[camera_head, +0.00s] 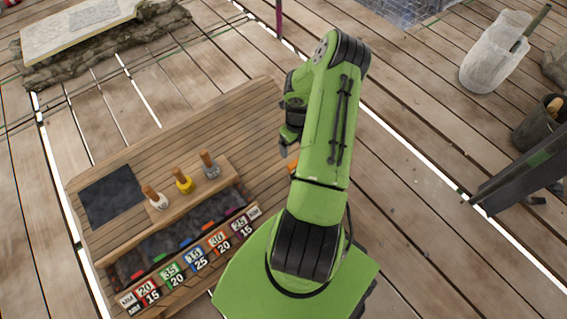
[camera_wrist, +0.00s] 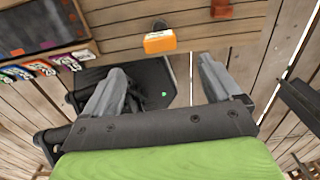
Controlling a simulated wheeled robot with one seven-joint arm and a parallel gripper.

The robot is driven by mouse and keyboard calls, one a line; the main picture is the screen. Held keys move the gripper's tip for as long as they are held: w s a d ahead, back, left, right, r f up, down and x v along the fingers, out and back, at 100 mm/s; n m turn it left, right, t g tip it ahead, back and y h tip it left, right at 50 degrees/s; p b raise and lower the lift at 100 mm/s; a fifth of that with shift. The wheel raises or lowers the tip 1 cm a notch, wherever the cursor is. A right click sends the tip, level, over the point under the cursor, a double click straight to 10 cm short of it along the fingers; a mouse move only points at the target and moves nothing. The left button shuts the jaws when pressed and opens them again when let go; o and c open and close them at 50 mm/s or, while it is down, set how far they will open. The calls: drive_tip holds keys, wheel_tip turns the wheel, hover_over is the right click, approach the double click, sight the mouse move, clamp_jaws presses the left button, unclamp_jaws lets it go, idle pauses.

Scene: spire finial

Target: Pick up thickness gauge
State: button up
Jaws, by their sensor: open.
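An orange block-like object with a dark round part (camera_wrist: 160,41) lies on the wooden bench in the wrist view, a little beyond my fingertips. It may be the thickness gauge, but I cannot read any marking on it. In the head view, a small orange patch (camera_head: 292,167) shows beside my arm, which hides most of it. My gripper (camera_wrist: 162,66) is open and empty, its two grey fingers wide apart. In the head view the gripper (camera_head: 290,137) hangs over the right part of the bench, and its fingers are hard to make out.
The bench (camera_head: 140,150) holds a dark square mat (camera_head: 112,195), several wooden-handled tools on a block (camera_head: 183,181) and a tray with coloured number labels (camera_head: 195,256). A red object (camera_wrist: 221,9) sits farther off. A white bucket (camera_head: 490,58) stands on the planks at right.

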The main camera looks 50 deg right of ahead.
sight(295, 167)
drive_tip(key=f+b, duration=0.2)
drive_tip(key=f, duration=0.3)
drive_tip(key=f+b, duration=0.2)
drive_tip(key=f, duration=0.3)
drive_tip(key=f+b, duration=0.2)
drive_tip(key=f, duration=0.3)
drive_tip(key=shift+s+a+f, duration=0.1)
drive_tip(key=shift+s+f, duration=0.1)
drive_tip(key=shift+s, duration=0.1)
drive_tip(key=shift+r, duration=0.1)
drive_tip(key=shift+c, duration=0.7)
drive_tip(key=c, duration=1)
drive_tip(key=shift+r, duration=0.15)
